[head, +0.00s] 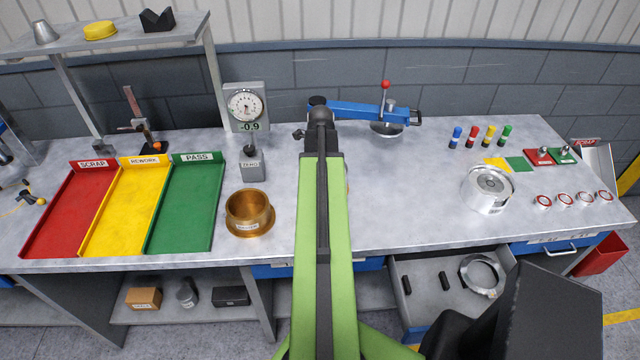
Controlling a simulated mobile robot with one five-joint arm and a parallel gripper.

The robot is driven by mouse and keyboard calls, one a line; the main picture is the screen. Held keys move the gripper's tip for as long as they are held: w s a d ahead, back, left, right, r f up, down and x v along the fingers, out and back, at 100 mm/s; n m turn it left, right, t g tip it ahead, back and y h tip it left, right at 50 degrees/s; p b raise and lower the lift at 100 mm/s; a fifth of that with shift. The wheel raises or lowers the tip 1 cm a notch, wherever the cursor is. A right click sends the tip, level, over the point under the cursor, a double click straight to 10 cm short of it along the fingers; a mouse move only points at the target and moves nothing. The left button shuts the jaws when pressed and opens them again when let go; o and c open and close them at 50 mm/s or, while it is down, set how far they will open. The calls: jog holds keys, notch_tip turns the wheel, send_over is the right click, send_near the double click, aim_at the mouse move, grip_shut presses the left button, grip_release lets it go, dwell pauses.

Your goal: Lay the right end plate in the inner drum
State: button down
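A silver round drum-like part (487,205) stands on the right part of the bench, with a paler round face inside its rim. I cannot tell whether this is the inner drum. Several small white discs with red rims (543,201) lie in a row to its right. I cannot tell which thing, if any, is the right end plate. My green arm (338,250) reaches up the middle of the picture and hides part of the bench behind it. My gripper does not show clearly, so its hold cannot be seen.
Red (42,247), yellow (98,247) and green (160,247) trays stand left. A brass flanged cup (236,219) and dial gauge (245,106) stand left of my arm. A blue lever fixture (350,112) is behind. An open drawer (437,302) holds a metal ring (466,277).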

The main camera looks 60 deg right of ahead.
jog(key=c, duration=1)
grip_release()
notch_tip(320, 180, up, 9)
jog(key=s+a+p, duration=0.1)
jog(key=p, duration=0.8)
jog(key=shift+a, duration=0.35)
